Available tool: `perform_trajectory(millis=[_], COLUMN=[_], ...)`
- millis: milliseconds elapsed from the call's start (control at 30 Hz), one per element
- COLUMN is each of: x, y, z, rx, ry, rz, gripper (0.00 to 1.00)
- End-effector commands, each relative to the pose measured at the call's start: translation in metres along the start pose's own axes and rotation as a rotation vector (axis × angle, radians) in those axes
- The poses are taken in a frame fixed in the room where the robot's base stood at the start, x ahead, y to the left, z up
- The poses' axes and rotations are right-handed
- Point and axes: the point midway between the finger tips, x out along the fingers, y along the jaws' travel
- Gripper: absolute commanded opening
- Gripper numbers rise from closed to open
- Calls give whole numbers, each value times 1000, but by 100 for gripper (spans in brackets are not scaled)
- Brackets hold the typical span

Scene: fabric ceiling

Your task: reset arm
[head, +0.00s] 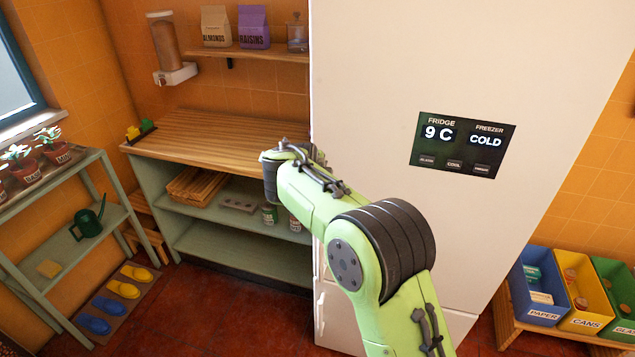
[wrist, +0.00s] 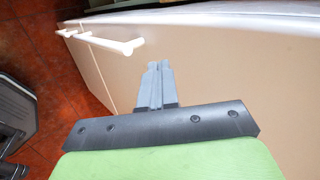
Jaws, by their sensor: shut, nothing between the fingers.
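My gripper (wrist: 158,66) shows in the wrist view with its two grey fingers together and nothing between them. It is in front of the pale fridge side or door, with a white bar handle (wrist: 112,42) up and to its left; I cannot tell whether the fingertips touch the surface. In the head view my green arm reaches up and left across the fridge (head: 380,60), and my gripper is hidden behind the arm's far end. The fridge panel (head: 463,146) reads "9 C" and "COLD".
A wooden-topped counter (head: 200,140) with open shelves stands left of the fridge. A plant rack (head: 90,160) is at the far left, with sandals (head: 124,288) on the floor. Paper, cans and glass bins (head: 583,305) stand at the right. Red floor shows between.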

Motion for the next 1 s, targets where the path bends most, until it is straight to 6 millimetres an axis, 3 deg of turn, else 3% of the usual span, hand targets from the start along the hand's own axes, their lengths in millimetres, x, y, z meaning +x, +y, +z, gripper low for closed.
perform_trajectory(millis=[200,367,467,567,667,800,900,1000], x=[-41,-57,-84,-128,-172,-226,-256,-273], y=[1,0,-6,2,31,100,161,212], z=[6,1,-28,-80,-132,-192,-220,-231], rx=[-2,-22,-170,-446,-739,-1126,-1376,-1567], ry=[-6,-4,-9,-22,-50,-126,-208,-289], rz=[0,1,10,41,87,149,172,172], gripper=[0,0,0,0,0,0,0,0])
